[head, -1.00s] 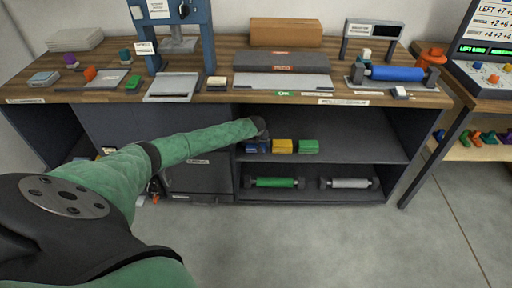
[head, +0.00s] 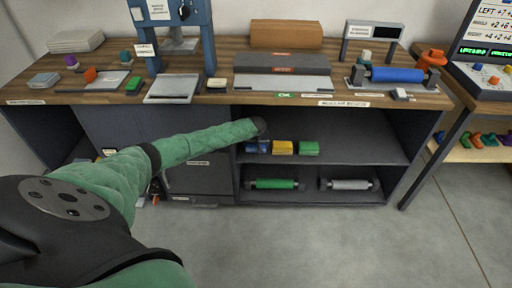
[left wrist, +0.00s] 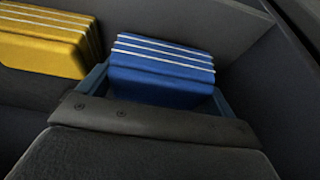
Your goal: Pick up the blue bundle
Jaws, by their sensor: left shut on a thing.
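The blue bundle (left wrist: 160,72), a block with pale bands across it, sits between the fingers of my left gripper (left wrist: 158,92) in the left wrist view. The gripper is shut on it. In the head view the blue bundle (head: 257,147) is on the upper shelf of the bench, partly hidden by my left arm's end (head: 259,128). The left fingers are mostly hidden there. Whether the bundle touches the shelf I cannot tell. My right gripper is not in view.
A yellow bundle (head: 283,147) stands close to the right of the blue one, with a green bundle (head: 308,148) beyond it. The bench top (head: 215,98) lies above the shelf. Green (head: 274,184) and grey (head: 349,184) rollers lie on the lower shelf. The shelf's right side is clear.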

